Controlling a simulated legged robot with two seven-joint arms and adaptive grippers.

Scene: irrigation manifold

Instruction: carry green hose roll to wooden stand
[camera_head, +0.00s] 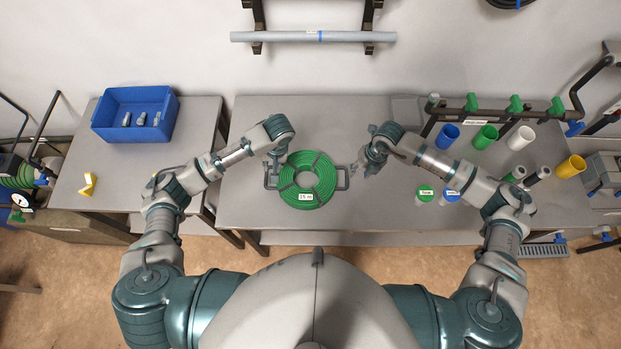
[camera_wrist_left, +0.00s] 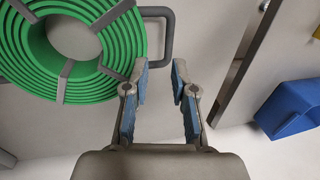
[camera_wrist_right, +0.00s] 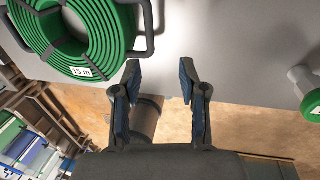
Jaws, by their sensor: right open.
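The green hose roll (camera_head: 327,181) lies flat on the grey middle table, with a dark handle on each side and a "15 m" label. It also shows in the left wrist view (camera_wrist_left: 118,45) and the right wrist view (camera_wrist_right: 105,35). My left gripper (camera_head: 271,166) is open at the roll's left handle; its fingertips (camera_wrist_left: 161,70) appear close to the handle bar, and I cannot tell whether they touch. My right gripper (camera_head: 357,170) is open and empty, just right of the right handle. A brown stand-like piece (camera_head: 55,224) shows at the far left; I cannot tell whether it is the wooden stand.
A blue bin (camera_head: 136,113) with grey fittings and a yellow piece (camera_head: 88,184) are on the left table. Several coloured cups, a pipe manifold (camera_head: 490,108) and green- and blue-lidded jars (camera_head: 425,192) are on the right. The table behind the roll is clear.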

